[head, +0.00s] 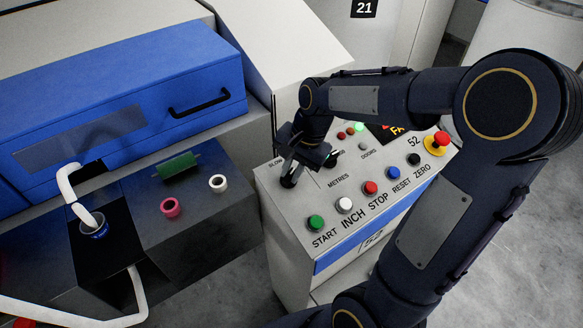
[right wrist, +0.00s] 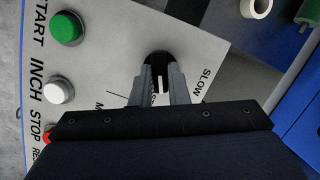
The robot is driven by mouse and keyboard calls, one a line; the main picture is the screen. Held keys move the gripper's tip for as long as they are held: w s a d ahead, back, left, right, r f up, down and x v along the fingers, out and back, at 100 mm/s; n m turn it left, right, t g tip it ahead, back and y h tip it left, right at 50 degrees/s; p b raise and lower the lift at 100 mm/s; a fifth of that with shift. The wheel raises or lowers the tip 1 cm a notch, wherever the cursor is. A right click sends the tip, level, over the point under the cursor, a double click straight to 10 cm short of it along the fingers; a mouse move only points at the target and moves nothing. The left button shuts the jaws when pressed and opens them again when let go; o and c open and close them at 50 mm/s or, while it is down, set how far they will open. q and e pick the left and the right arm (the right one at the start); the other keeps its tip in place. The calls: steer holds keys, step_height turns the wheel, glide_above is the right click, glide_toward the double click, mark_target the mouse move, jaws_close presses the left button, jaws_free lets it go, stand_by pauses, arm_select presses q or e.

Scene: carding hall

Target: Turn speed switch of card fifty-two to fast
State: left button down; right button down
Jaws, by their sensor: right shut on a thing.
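The control panel of card 52 (head: 315,205) stands in the middle of the head view, its top marked 52. Its speed switch is a black round knob (head: 287,182) at the panel's left end, near the word SLOW. My right gripper (head: 292,172) is shut on this knob from above. In the right wrist view both grey fingers (right wrist: 158,88) straddle the knob (right wrist: 159,57), which carries a white line. The word SLOW lies to the right of it there; the FAST label is hidden.
START (head: 316,222), INCH (head: 344,205), STOP (head: 370,187), RESET (head: 393,173) and ZERO (head: 414,159) buttons line the panel's front. A red emergency button (head: 441,138) sits at right. A blue-fronted machine (head: 130,95) and dark table with bobbins (head: 171,207) are left.

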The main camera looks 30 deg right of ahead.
steer(key=m+t+p, duration=0.1)
steer(key=m, duration=0.4)
steer(key=shift+s+y, duration=0.1)
steer(key=shift+y, duration=0.2)
steer(key=shift+d, duration=0.1)
stand_by(0.3)
steer(key=c, duration=1.4)
jaws_free()
steer(key=shift+r, duration=0.1)
steer(key=v, duration=0.7)
steer(key=shift+s+r+p, duration=0.25)
steer(key=shift+p, duration=0.2)
